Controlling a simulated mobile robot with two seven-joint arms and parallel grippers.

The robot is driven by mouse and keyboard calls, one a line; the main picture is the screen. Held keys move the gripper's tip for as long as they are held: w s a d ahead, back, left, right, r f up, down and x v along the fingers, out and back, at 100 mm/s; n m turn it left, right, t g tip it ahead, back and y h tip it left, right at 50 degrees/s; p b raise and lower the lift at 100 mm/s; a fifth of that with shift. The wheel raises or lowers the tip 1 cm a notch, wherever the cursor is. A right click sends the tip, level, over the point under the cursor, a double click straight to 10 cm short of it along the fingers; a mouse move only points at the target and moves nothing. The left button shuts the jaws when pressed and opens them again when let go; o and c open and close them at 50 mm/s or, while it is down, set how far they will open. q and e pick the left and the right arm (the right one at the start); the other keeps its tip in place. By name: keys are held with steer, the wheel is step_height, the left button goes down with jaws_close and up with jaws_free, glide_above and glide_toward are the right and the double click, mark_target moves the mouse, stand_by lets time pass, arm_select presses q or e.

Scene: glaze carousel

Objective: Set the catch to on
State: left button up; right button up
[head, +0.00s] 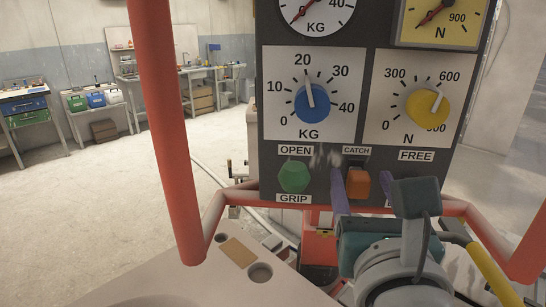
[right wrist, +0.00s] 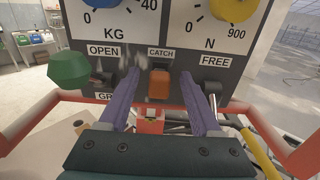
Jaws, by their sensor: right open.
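The catch is an orange block-like control (head: 357,184) under the CATCH label on the dark control panel (head: 328,160). It also shows in the right wrist view (right wrist: 159,85), near the middle. My right gripper (head: 362,193) is open, its two purple fingers pointing at the panel. In the right wrist view the fingers (right wrist: 159,79) stand left and right of the orange catch, with a gap on each side. Whether the fingertips reach the panel face I cannot tell. Any marking below the catch is hidden by my gripper. My left gripper is not in view.
A green knob (head: 293,177) between OPEN and GRIP labels is left of the catch. The FREE control is partly hidden. Blue (head: 312,103) and yellow (head: 427,107) dials sit above. Red tubes (head: 174,120) pass beside and below the panel. Open floor lies left.

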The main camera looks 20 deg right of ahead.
steer(key=shift+x, duration=1.2)
jaws_close()
steer(key=shift+f, duration=0.1)
stand_by(0.5)
